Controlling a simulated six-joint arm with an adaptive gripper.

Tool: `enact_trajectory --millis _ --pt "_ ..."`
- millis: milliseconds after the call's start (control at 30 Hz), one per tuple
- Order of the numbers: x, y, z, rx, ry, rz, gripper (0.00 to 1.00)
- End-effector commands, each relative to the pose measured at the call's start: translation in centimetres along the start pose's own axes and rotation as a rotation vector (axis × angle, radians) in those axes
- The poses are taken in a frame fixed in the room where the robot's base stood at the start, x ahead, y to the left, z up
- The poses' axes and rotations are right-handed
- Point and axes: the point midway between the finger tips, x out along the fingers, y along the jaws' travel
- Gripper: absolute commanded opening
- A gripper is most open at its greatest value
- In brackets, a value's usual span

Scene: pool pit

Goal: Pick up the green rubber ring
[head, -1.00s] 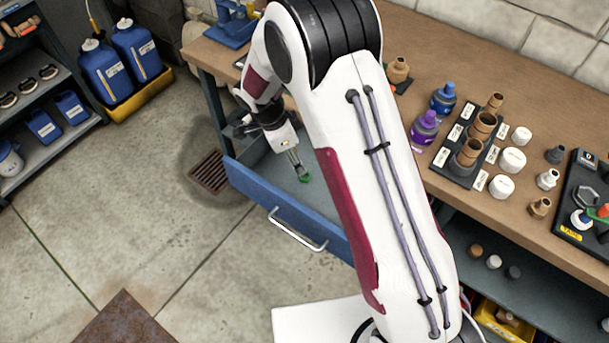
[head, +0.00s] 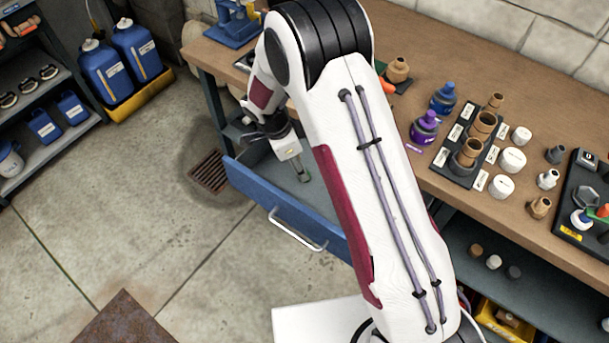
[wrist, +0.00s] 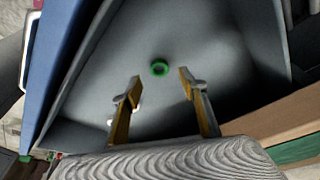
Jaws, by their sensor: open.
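The green rubber ring (wrist: 160,68) lies on the grey floor of the open drawer in the wrist view. My gripper (wrist: 159,86) is open, with its two yellowish fingers apart. In that picture the ring shows between and just beyond the fingertips, and nothing is held. How far the fingertips are above the ring I cannot tell. In the head view my gripper (head: 302,176) points down into the blue-fronted drawer (head: 285,213), and the fingers mostly hide the ring there.
The drawer walls surround my gripper, with the blue front (wrist: 70,55) at left in the wrist view. A small pale object (wrist: 134,104) shows beside the left finger. The workbench (head: 460,85) with bottles and fittings stands right of the drawer. Floor in front is clear.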

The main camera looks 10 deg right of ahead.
Motion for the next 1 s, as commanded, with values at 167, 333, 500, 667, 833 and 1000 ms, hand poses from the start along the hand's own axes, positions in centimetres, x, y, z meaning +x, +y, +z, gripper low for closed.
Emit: enact_trajectory --millis 167,333,500,667,833,1000 --pt "2.0 0.2 0.0 -0.001 0.001 0.003 0.43" --pt "3.5 0.1 0.0 -0.001 0.000 0.002 0.43" --pt "4.3 0.1 0.1 -0.001 0.000 0.001 0.43" --pt "4.3 0.1 0.1 -0.001 0.000 0.001 0.43" --pt "4.3 0.1 0.1 -0.001 0.000 0.001 0.43" --pt "4.3 0.1 0.1 -0.001 0.000 0.001 0.43"
